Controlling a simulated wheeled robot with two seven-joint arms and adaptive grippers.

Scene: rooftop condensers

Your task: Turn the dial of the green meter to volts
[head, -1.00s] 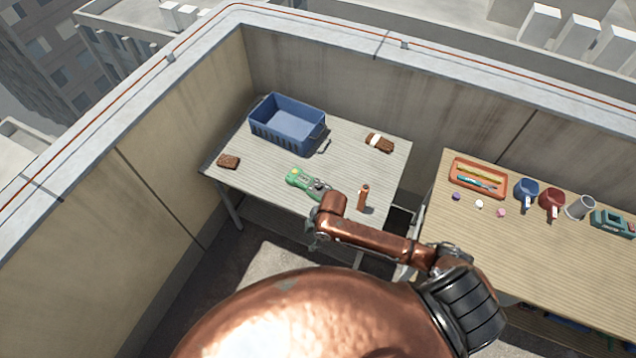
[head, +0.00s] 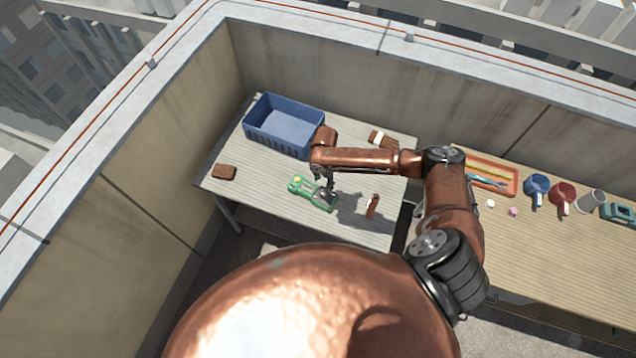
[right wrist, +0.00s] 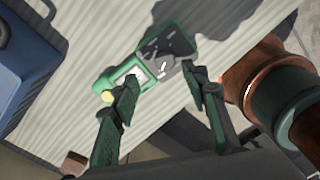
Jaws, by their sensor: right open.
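The green meter (head: 299,186) lies on the left table, with a yellow spot at one end and a dark face. In the right wrist view the meter (right wrist: 105,84) has a pale screen and a dark face (right wrist: 176,44) with white marks. The dial's setting cannot be read. My right gripper (head: 325,189) is above the meter, its wrist coming down from above. In its wrist view the fingers (right wrist: 160,78) are open and apart, over the meter near the screen and dark face. I cannot tell whether they touch the dial. My left gripper is not in view.
A blue crate (head: 262,133) stands behind the meter. A brown block (head: 224,172), a brown-and-white item (head: 382,138) and an upright brown item (head: 373,206) are on the same table. The right table (head: 560,260) holds an orange tray (head: 513,187), mugs and a teal device (head: 620,212).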

